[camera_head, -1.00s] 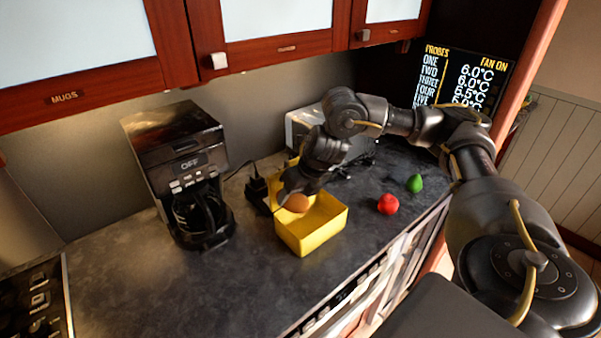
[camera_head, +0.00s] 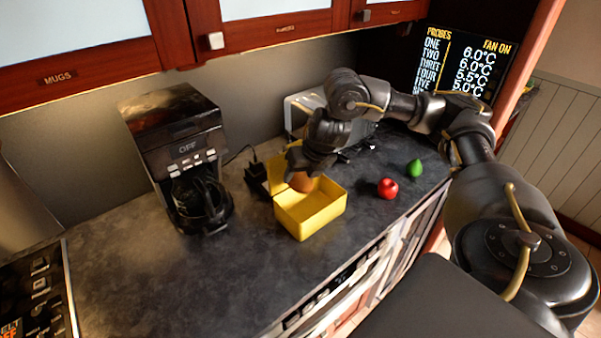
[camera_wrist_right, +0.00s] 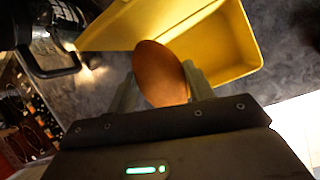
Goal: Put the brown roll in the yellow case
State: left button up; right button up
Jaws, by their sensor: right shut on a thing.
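The brown roll (camera_head: 301,182) is held between the fingers of my right gripper (camera_head: 303,176), which is shut on it. The roll also shows in the right wrist view (camera_wrist_right: 160,75), between the two fingertips (camera_wrist_right: 163,88). The yellow case (camera_head: 318,221) stands open on the counter, its lid raised at the back left. In the head view the roll is over the back part of the case opening, around rim height or above. In the wrist view the case (camera_wrist_right: 235,55) lies beyond the roll, and its interior looks empty. My left gripper is not in view.
A red apple (camera_head: 387,188) and a green fruit (camera_head: 414,169) lie right of the case. A black coffee maker (camera_head: 185,160) stands to its left. A silver appliance (camera_head: 301,112) is behind my right arm. The front left counter (camera_head: 160,280) is clear.

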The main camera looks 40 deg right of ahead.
jog(key=shift+f+b, duration=4.7)
jog(key=shift+f, duration=1.8)
jog(key=o, duration=1.1)
notch_tip(320, 180, up, 11)
jog(key=p, duration=1)
jog(key=shift+p, duration=0.4)
jog(key=shift+a+f, duration=0.1)
